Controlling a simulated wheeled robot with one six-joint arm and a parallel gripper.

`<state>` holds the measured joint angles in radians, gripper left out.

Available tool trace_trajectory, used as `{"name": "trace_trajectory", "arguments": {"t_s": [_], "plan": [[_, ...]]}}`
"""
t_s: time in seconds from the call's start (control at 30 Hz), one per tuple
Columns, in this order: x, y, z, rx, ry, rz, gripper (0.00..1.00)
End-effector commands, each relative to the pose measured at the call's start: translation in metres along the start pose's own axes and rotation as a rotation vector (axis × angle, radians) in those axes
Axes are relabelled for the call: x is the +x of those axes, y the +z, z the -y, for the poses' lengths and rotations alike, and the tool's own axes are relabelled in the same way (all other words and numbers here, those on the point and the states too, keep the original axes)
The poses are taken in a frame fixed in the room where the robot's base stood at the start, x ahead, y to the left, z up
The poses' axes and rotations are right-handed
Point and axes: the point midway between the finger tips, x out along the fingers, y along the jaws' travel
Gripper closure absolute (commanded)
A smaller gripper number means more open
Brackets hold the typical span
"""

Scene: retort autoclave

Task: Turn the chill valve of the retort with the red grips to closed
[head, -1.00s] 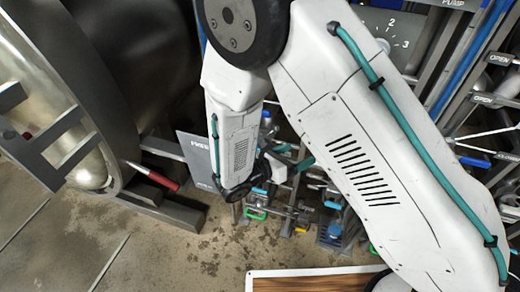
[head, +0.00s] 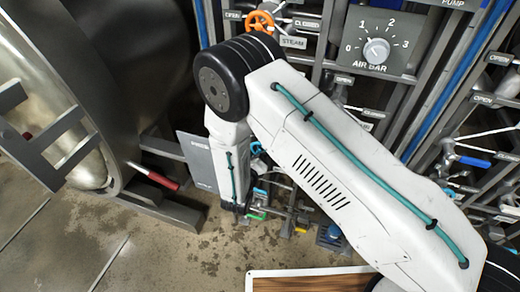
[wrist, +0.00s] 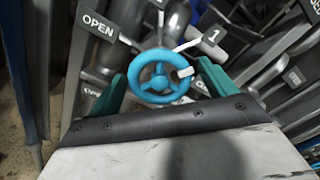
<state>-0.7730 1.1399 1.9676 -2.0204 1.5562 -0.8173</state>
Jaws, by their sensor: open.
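A blue three-spoked handwheel (wrist: 161,77) faces my camera in the wrist view, with a white tab at its right rim. My gripper (wrist: 163,82) is open, one teal finger on each side of the wheel; I cannot tell whether either finger touches it. An OPEN plate (wrist: 98,25) stands up and left of the wheel, and a tag marked 1 (wrist: 212,38) is up and right. A red grip (head: 161,180) shows on the big steel retort (head: 150,80) at the left. No chill label is readable.
Pipes and other labelled valves crowd around the blue wheel. An orange handwheel (head: 259,20) by a STEAM label and an AIR BAR dial (head: 376,50) are higher up. A grey panel (head: 198,160) stands beside my arm. Bare floor (head: 75,235) lies at the lower left.

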Motion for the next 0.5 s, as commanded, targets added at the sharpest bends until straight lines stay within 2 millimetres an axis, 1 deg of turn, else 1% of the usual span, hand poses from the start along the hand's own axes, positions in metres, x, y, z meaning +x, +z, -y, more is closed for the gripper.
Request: {"name": "trace_trajectory", "arguments": {"t_s": [0.1,0.3,0.33,0.37,0.4,0.47,0.5], "plan": [[0.0047,0.0000,0.0000,0.000,0.000,0.000,0.17],[0.0050,0.0001,0.0000,0.000,0.000,0.000,0.17],[0.0050,0.0001,0.0000,0.000,0.000,0.000,0.19],[0.0050,0.0001,0.0000,0.000,0.000,0.000,0.28],[0.0050,0.0001,0.0000,0.000,0.000,0.000,0.39],[0.0049,0.0000,0.0000,0.000,0.000,0.000,0.56],[0.0049,0.0000,0.0000,0.000,0.000,0.000,0.62]]}}
